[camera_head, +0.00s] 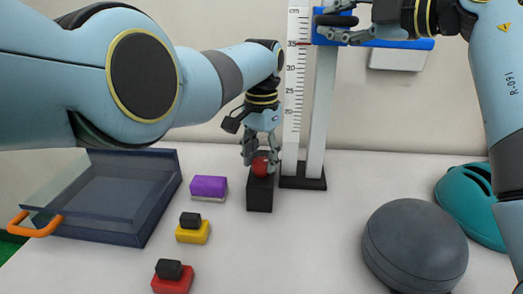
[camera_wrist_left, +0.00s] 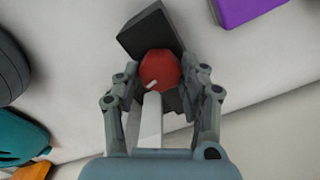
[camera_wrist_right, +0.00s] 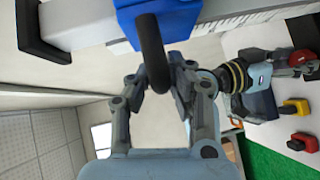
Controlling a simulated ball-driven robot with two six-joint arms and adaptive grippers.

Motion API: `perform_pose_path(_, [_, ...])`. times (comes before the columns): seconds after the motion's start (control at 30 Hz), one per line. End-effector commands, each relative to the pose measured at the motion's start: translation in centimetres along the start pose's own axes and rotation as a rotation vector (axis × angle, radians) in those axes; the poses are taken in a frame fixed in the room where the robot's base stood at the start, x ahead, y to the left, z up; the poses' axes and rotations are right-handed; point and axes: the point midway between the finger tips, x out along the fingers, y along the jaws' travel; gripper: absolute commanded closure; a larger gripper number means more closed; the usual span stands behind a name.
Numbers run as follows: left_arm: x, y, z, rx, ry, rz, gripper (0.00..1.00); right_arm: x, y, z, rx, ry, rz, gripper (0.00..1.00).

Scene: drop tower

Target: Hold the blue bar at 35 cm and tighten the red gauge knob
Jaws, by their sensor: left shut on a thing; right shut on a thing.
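The blue bar (camera_head: 415,43) sits high on the white post, its left end level with the 35 mark on the scale (camera_head: 297,70). My right gripper (camera_head: 340,24) is shut on the bar's black handle; the handle (camera_wrist_right: 154,60) lies between its fingers in the right wrist view. The red gauge knob (camera_head: 261,166) sits on a black block (camera_head: 260,195) at the post's foot. My left gripper (camera_head: 261,158) points down and is shut on the knob. In the left wrist view the knob (camera_wrist_left: 159,69) shows a white mark, with a finger on each side.
A clear tray (camera_head: 110,195) with an orange handle stands at the left. Purple (camera_head: 209,187), yellow (camera_head: 193,231) and red (camera_head: 172,281) blocks lie beside it. A grey dome (camera_head: 415,245) and a teal object (camera_head: 472,205) are at the right. The front middle table is clear.

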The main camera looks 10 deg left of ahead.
Motion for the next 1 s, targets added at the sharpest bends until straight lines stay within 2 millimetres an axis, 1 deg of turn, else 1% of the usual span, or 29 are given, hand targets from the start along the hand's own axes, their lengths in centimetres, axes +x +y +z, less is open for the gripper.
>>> perform_pose_path(0.2, [-0.06, -0.06, -0.08, 0.151, 0.004, -0.002, 0.9, -0.02, 0.18, -0.11, 0.0, 0.002, 0.004, 1.0])
perform_pose_path(0.43, [-0.07, -0.07, -0.1, 0.261, 0.004, -0.002, 0.9, -0.02, 0.18, -0.12, 0.0, 0.003, 0.004, 1.0])
perform_pose_path(0.7, [-0.07, -0.08, -0.11, 0.312, 0.005, -0.003, 0.9, -0.02, 0.17, -0.13, 0.0, 0.003, 0.004, 1.0])
perform_pose_path(1.0, [-0.08, -0.09, -0.14, 0.315, 0.006, -0.003, 0.9, -0.02, 0.17, -0.15, 0.0, 0.004, 0.004, 1.0])
